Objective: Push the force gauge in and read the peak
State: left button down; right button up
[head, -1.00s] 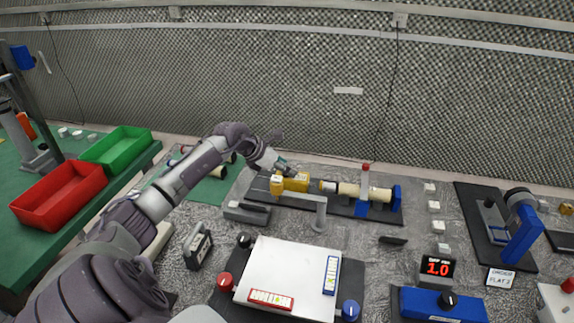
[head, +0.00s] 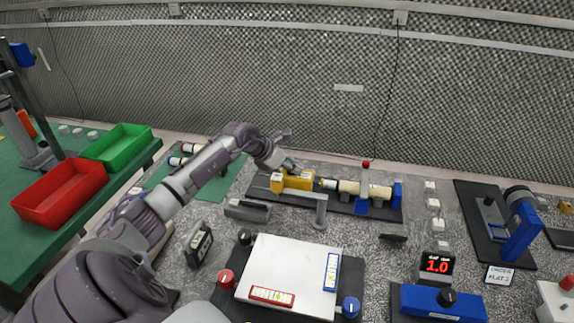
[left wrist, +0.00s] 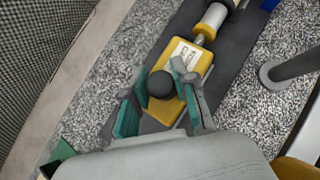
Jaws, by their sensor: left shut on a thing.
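The yellow force gauge (head: 297,181) lies on a dark base (head: 340,206), pointing right toward a cream cylinder (head: 378,191) held in a blue holder. In the left wrist view the gauge (left wrist: 190,58) carries a white label and a black knob. Its front end is in line with the cylinder and appears to meet its narrow end; contact is unclear. My left gripper (head: 289,166) is shut on the gauge, its teal-padded fingers (left wrist: 160,82) around the black knob. My right gripper is not in view.
A red-digit display (head: 437,265) shows 1.0. A white panel (head: 288,276) lies nearer. Red (head: 62,192) and green (head: 118,146) bins stand left.

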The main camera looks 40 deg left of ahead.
aim_at(311, 172)
pick_arm(q)
jog(key=shift+w+d, duration=0.45)
jog(key=shift+d, duration=0.35)
jog(key=shift+w+d, duration=0.4)
jog(key=shift+d, duration=0.35)
jog(key=c, duration=0.9)
grip_release()
jog(key=shift+s+a+r, duration=0.2)
jog(key=shift+s+r, duration=0.1)
jog(key=shift+s, duration=0.05)
jog(key=v, duration=1.1)
jog(key=shift+d+r, duration=0.1)
